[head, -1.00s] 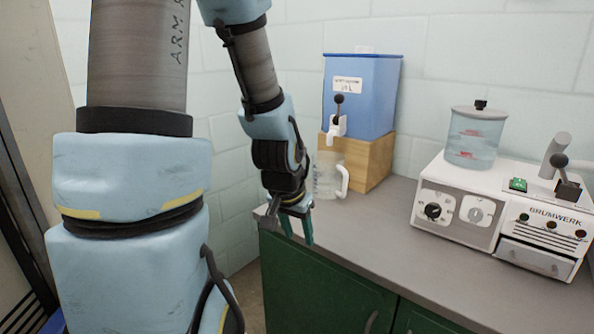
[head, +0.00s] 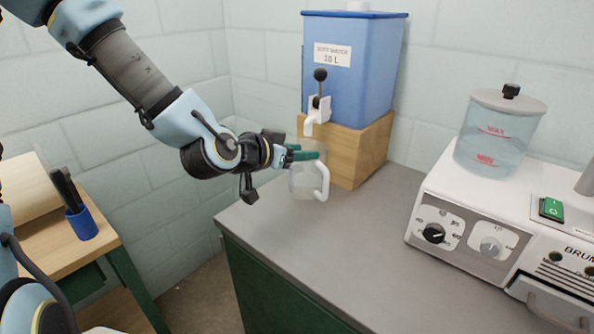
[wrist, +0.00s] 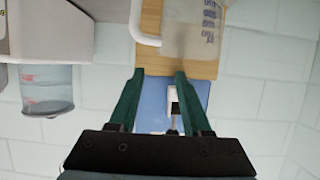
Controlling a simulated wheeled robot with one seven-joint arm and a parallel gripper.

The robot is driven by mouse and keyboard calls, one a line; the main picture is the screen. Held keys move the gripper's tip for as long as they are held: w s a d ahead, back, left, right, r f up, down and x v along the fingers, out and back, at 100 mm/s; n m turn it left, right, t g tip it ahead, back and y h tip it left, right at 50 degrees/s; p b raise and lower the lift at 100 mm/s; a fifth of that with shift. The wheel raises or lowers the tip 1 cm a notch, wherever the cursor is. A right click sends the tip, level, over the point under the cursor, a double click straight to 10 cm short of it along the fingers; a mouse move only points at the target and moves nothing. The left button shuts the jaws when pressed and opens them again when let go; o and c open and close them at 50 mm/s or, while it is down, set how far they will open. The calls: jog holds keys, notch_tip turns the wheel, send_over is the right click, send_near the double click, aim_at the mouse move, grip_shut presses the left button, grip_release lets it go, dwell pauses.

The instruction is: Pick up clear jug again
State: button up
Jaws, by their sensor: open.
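The clear jug (head: 307,184) stands on the grey counter in front of the wooden block, under the dispenser tap. Its white handle (head: 323,181) faces right. My gripper (head: 308,151) is level at the jug's rim height, with its green fingers overlapping the top of the jug in the head view. In the wrist view the picture is inverted. The open fingers of my gripper (wrist: 159,73) have nothing between them, and the jug (wrist: 194,28) shows beyond the tips at the top. I cannot tell whether a finger touches the jug.
A blue water dispenser (head: 355,80) sits on a wooden block (head: 362,155), its white tap (head: 317,112) just above my fingers. A white machine (head: 470,215) with a clear water tank (head: 497,145) stands at right. The counter (head: 300,245) front is clear.

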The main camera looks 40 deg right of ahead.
aim_at(321, 159)
jog(key=shift+a+f+p+x, duration=0.15)
jog(key=shift+p+x, duration=0.3)
jog(key=shift+x, duration=1.05)
jog(key=shift+f+p+x, duration=0.25)
jog(key=shift+p+x, duration=0.15)
jog(key=shift+x, duration=1.1)
jog(key=shift+a+f+p+x, duration=0.15)
jog(key=shift+p+x, duration=0.3)
jog(key=shift+x, duration=1.05)
jog(key=shift+s, duration=0.1)
grip_shut()
